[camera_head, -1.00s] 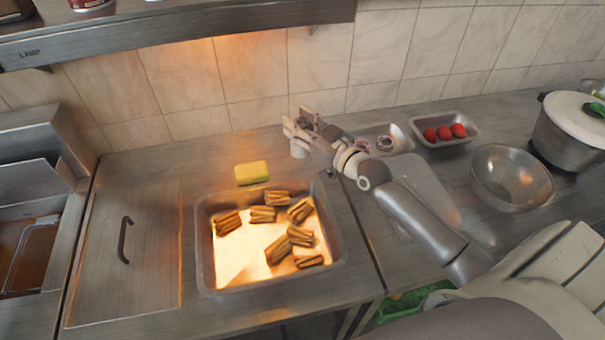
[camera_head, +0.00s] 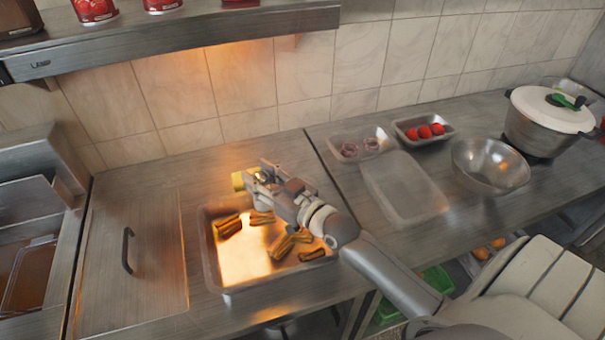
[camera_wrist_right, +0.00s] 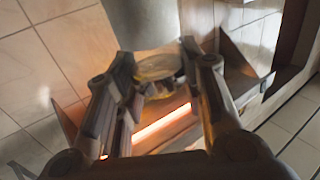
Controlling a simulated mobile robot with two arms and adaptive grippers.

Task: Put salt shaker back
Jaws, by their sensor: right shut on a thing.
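My right gripper (camera_head: 258,176) reaches in from the right and hangs over the back of the tray of grilled pieces. My left gripper is not in view.
A metal tray (camera_head: 211,262) with several grilled pieces is set in the counter. A lamp shelf (camera_head: 190,38) with red cans (camera_head: 95,8) overhangs the back. A bowl (camera_head: 490,166) and pot (camera_head: 535,125) stand right.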

